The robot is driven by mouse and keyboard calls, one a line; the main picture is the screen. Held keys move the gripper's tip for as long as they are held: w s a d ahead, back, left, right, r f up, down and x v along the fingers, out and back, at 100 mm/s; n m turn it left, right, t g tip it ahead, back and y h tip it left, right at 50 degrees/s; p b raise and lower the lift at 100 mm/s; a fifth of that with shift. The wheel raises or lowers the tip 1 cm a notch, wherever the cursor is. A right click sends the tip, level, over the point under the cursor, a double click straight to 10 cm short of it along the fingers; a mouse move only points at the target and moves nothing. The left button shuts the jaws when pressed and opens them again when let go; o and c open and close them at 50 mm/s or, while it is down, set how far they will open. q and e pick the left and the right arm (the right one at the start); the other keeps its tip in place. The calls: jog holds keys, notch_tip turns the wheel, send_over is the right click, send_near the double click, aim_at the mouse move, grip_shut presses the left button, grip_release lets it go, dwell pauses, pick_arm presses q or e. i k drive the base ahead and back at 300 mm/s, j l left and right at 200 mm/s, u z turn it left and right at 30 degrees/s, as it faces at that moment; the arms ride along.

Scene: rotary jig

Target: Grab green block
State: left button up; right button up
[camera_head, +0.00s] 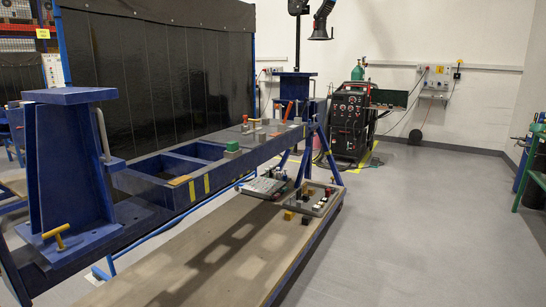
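A small green block (232,146) sits on top of the blue jig frame (150,183), near the middle of the view, with a paler grey part directly under or beside it. It is small here, so I cannot tell whether the two are one piece. Neither of my grippers shows in the head view.
A tall blue stand (68,165) with a yellow handle rises at the left. A lower wooden shelf (215,262) holds a tray (322,199) of small blocks at its right end. A black welding machine (350,125) stands behind. The grey floor (440,230) at right is clear.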

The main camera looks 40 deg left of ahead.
aim_at(232, 146)
jog(key=i+u, duration=0.2)
jog(key=i, duration=1)
jog(key=i+u, duration=0.3)
jog(key=i, duration=0.2)
jog(key=i+l+u, duration=0.2)
jog(key=i+u, duration=0.15)
jog(key=i, duration=0.15)
